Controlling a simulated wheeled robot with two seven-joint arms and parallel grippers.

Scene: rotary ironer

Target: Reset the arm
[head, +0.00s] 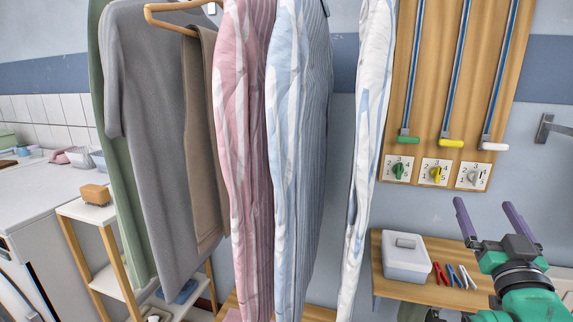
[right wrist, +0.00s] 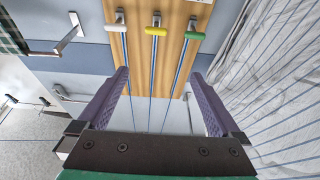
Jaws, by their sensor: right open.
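My right gripper (head: 483,204) is at the lower right of the head view, at the end of my green and black arm. Its two purple fingers stand apart and point up, with nothing between them. The right wrist view also shows the open gripper (right wrist: 160,74), its fingers spread in front of the wooden panel. The panel (head: 478,60) on the wall carries blue rods with a green handle (head: 408,139), a yellow handle (head: 451,143) and a white handle (head: 494,146). The gripper is below them in the head view. My left gripper is not in view.
Hanging garments, grey (head: 160,130), pink (head: 245,150) and blue (head: 300,150), fill the middle. A wooden shelf (head: 400,284) holds a white lidded box (head: 406,262) and coloured clips (head: 440,272) beside my gripper. A metal bracket (head: 545,128) juts from the right wall.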

